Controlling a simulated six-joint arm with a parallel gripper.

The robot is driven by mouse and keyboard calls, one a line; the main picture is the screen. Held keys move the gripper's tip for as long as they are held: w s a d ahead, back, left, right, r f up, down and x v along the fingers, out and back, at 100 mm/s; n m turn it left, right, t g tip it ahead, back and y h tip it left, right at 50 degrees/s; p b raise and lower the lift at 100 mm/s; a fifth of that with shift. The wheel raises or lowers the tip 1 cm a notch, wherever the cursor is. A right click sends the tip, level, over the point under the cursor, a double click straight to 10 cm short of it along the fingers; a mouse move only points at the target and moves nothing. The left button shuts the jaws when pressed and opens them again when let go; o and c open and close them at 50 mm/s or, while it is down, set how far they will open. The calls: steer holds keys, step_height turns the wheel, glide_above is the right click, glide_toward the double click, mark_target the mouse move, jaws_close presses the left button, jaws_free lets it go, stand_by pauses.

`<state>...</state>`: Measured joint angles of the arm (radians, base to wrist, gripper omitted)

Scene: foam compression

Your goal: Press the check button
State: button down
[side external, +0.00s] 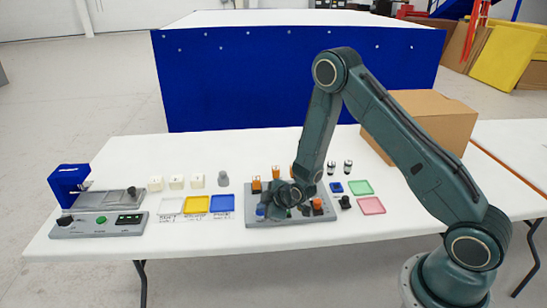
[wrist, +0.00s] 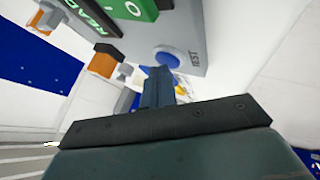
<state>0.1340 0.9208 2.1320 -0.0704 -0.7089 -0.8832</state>
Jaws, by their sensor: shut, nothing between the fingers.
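In the wrist view a round blue button (wrist: 167,57) sits on a grey panel (wrist: 190,22), beside lettering that seems to read TEST. My gripper (wrist: 159,70) has its fingers shut together with nothing between them. The tips overlap the near edge of the button in this view; I cannot tell whether they touch it. In the side view my gripper (side external: 272,208) is low over the left part of the grey panel (side external: 292,221), and my arm hides much of that panel. A blue spot (side external: 260,210) shows at its left end. No label reading CHECK is legible.
At the table's left stands another panel (side external: 70,231) with a green button (side external: 101,220). White, yellow and blue trays (side external: 196,212) lie between. A cardboard box (side external: 430,115) stands at right.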

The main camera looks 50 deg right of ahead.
steer(key=shift+f, duration=0.15)
stand_by(0.3)
steer(key=shift+r, duration=0.85)
steer(key=shift+r, duration=0.15)
steer(key=shift+r, duration=2.4)
steer(key=shift+r, duration=0.1)
